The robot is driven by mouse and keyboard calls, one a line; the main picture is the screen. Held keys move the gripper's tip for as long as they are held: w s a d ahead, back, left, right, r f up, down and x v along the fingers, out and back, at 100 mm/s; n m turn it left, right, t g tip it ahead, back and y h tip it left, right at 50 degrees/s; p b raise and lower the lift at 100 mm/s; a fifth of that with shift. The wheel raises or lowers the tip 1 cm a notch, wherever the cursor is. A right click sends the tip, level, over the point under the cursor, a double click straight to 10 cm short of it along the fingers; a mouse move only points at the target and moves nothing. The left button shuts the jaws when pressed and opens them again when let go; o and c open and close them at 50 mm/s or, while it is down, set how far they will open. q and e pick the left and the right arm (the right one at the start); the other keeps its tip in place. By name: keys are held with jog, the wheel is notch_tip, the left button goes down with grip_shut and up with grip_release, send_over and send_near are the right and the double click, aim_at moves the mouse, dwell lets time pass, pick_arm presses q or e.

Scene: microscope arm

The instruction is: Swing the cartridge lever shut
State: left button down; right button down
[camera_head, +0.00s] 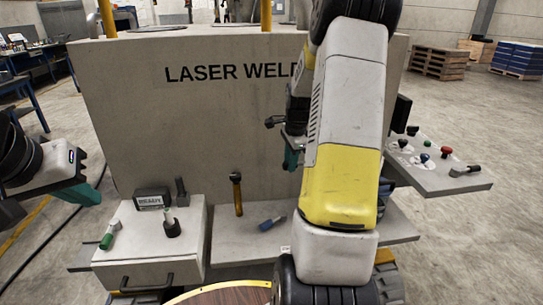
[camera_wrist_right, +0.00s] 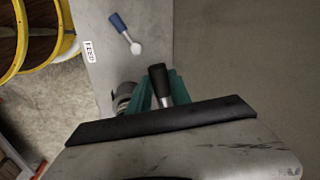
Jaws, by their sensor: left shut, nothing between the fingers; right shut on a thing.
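My right gripper (camera_wrist_right: 160,92) is shut on a black-handled lever (camera_wrist_right: 158,76). The black grip sticks out past the teal fingers, and a bit of its metal shaft shows between them. In the head view the right gripper (camera_head: 291,156) is in front of the grey machine face, largely hidden by my own arm. No readable label marks this lever as the cartridge lever. My left gripper (camera_head: 88,191) is shut and empty at the left, beside the machine and apart from it.
A blue-handled lever (camera_head: 272,222) lies on the lower shelf; it shows in the wrist view (camera_wrist_right: 119,24) near a small label. An amber-handled lever (camera_head: 237,194) stands left of it. A drawer box (camera_head: 150,246) carries a green-handled lever (camera_head: 110,234). A button panel (camera_head: 440,180) juts out right.

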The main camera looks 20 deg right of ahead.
jog(key=s+d+n+g+y, duration=0.1)
jog(key=s+d+n+y, duration=0.1)
jog(key=s+d+n, duration=0.8)
jog(key=shift+s+d+n+g, duration=0.3)
jog(key=shift+s+n, duration=1.05)
jog(key=shift+n, duration=1.65)
jog(key=c, duration=1.2)
grip_release()
jog(key=shift+s+d+r, duration=0.1)
jog(key=shift+d+r, duration=0.15)
jog(key=shift+r, duration=1.05)
jog(key=shift+s+d+r, duration=0.1)
jog(key=shift+d+r, duration=0.1)
jog(key=shift+r, duration=1.05)
jog(key=shift+d+r, duration=0.25)
jog(key=shift+r, duration=1.05)
